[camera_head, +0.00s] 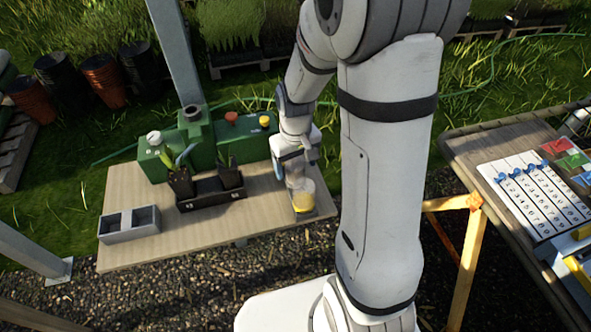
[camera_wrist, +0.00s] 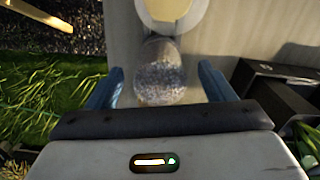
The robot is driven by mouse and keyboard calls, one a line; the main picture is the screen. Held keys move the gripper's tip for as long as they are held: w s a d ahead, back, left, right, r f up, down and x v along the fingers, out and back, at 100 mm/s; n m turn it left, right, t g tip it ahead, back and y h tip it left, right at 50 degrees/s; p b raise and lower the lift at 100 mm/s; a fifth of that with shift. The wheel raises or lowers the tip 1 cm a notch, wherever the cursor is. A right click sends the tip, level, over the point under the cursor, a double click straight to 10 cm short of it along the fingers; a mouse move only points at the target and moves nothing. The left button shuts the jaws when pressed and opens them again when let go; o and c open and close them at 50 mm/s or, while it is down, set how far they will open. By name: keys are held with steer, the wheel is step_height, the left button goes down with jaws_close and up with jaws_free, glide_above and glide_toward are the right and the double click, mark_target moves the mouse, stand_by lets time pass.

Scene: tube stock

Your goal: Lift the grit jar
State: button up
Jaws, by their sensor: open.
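The grit jar (camera_wrist: 165,82) is a clear jar with grey speckled grit, seen from above in the wrist view. My gripper (camera_wrist: 160,72) is open, with its blue fingers on either side of the jar. Narrow gaps seem to show between jar and fingers; I cannot tell whether either touches. In the head view my gripper (camera_head: 291,168) is low over the right end of the table, and the grit jar is largely hidden there behind a jar with yellow contents (camera_head: 303,200).
The yellow jar stands close beside the grit jar. The table's front is clear. Another bench (camera_head: 480,150) stands right.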

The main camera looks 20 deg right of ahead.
steer(key=shift+f, duration=1.35)
steer(key=shift+c, duration=0.3)
steer(key=c, duration=1.1)
